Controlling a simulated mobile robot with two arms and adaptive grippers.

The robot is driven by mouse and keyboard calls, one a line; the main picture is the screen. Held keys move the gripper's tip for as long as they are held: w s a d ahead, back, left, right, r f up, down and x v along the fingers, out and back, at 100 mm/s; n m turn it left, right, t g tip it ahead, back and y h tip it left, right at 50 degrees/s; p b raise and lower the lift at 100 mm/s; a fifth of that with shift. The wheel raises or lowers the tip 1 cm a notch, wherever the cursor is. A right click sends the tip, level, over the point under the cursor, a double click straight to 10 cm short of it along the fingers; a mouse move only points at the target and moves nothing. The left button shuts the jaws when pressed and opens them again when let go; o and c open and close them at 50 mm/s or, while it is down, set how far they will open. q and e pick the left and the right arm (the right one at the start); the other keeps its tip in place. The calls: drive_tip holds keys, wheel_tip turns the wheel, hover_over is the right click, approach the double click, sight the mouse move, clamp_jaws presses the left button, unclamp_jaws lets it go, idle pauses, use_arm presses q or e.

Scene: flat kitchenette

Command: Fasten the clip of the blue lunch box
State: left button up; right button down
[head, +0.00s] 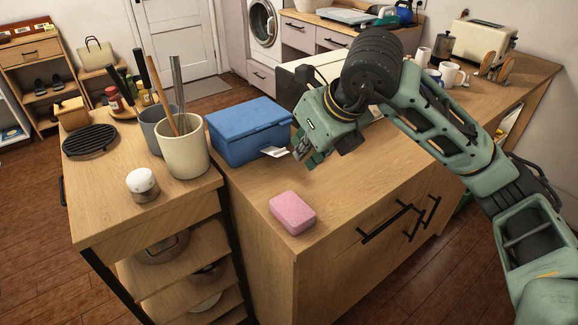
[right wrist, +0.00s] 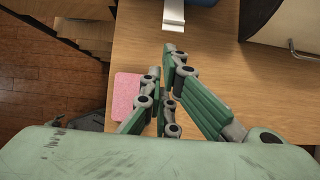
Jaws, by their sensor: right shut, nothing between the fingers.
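The blue lunch box (head: 240,138) stands on the wooden counter with its lid down. Its white clip (head: 276,152) sticks outward from the side facing my right gripper. In the right wrist view the clip (right wrist: 173,12) shows at the top edge, with only a sliver of the blue box (right wrist: 205,2) behind it. My right gripper (head: 308,161) is shut and empty, just right of the clip and apart from it. In the right wrist view the fingers (right wrist: 163,62) point toward the clip with bare counter between. My left gripper is not in view.
A pink sponge (head: 293,213) lies near the counter's front edge. A cream utensil pot (head: 182,148) and a white-lidded jar (head: 142,184) stand on the cart to the left. Mugs (head: 451,75) and a toaster (head: 484,43) are at the back right. Counter around the sponge is clear.

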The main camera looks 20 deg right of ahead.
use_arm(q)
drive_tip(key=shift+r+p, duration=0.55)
use_arm(e)
drive_tip(key=x, duration=1)
drive_tip(key=shift+r, duration=0.1)
